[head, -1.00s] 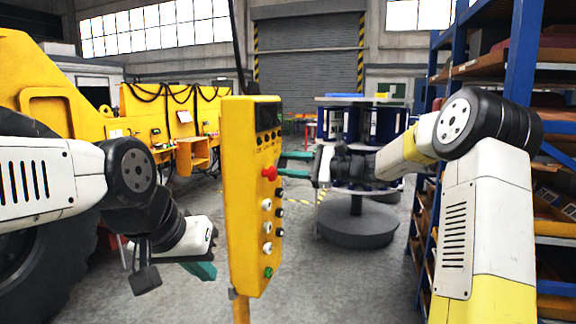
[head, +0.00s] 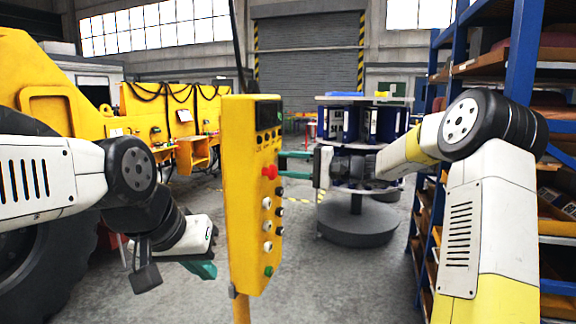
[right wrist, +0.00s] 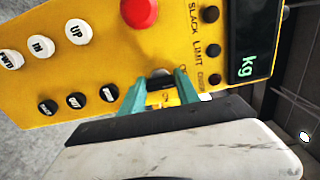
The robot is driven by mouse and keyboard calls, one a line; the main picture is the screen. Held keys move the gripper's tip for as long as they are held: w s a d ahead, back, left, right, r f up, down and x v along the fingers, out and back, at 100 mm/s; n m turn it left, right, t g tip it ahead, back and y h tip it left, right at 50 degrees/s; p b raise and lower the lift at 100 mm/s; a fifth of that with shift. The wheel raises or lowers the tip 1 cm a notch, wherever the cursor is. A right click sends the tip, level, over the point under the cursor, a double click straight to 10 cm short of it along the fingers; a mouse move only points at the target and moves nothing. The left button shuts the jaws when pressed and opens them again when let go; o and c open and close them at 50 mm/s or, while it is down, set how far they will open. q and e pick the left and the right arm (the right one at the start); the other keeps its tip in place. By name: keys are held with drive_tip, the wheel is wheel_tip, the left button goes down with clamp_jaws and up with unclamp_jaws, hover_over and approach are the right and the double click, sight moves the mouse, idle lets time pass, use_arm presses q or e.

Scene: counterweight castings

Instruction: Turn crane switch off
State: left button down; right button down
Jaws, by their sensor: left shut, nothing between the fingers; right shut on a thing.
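The yellow crane control box (head: 240,190) stands upright in the middle of the head view and fills the upper part of the right wrist view (right wrist: 100,75). My right gripper (head: 282,165) reaches its face from the right, level with the red button (head: 270,172). In the right wrist view its teal fingers (right wrist: 160,92) are at either side of a small dark switch knob (right wrist: 160,82), shut on it. The fingers partly cover the knob and its label, so its setting cannot be read. My left gripper (head: 207,270) is shut and empty, low and left of the box.
White and black push buttons (right wrist: 76,32) and a display reading "kg" (right wrist: 248,65) are near my right fingers. A blue shelf rack (head: 520,70) stands at the right. A yellow machine (head: 40,80) stands at the left. A round grey base (head: 357,225) stands behind.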

drive_tip(key=shift+f, duration=0.1)
idle(0.3)
drive_tip(key=c, duration=0.9)
unclamp_jaws()
drive_tip(key=v, duration=0.8)
